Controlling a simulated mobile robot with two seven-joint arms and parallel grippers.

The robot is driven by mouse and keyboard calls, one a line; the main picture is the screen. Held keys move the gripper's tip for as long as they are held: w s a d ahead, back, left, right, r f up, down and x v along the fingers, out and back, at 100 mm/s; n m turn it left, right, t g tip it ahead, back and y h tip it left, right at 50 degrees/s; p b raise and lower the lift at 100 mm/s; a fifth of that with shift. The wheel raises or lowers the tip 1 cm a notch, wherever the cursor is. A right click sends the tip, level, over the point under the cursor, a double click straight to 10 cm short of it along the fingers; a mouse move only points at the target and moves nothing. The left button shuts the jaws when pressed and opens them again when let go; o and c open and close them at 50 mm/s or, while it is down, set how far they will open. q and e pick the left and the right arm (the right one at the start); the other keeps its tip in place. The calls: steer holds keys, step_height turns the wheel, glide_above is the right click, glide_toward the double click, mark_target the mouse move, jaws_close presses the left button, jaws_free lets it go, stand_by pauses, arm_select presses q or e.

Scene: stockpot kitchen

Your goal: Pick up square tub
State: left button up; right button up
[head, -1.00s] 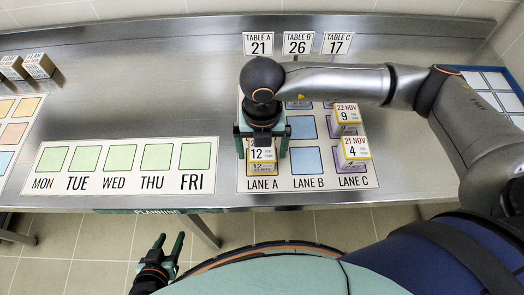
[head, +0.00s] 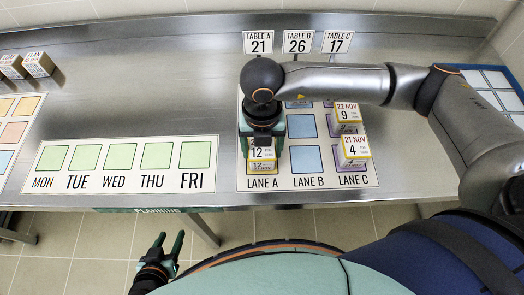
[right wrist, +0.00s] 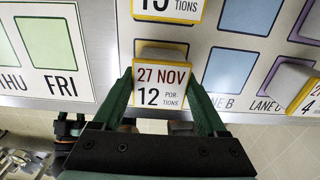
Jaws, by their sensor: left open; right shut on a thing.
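A square tub (head: 262,153) with a white, yellow-edged label reading 12 is at the front of lane A. In the right wrist view its label (right wrist: 162,87) reads 27 NOV, 12 portions. My right gripper (head: 263,138) comes down over it from above and is shut on it, with one green finger on each side. My left gripper (head: 168,243) is open and empty, low in front of the counter.
Lane B's front blue square (head: 307,159) is bare. The weekday mat (head: 128,168) to the left is empty. Table cards (head: 297,42) stand at the back.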

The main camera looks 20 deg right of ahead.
steer(key=shift+c, duration=0.5)
steer(key=shift+r, duration=0.1)
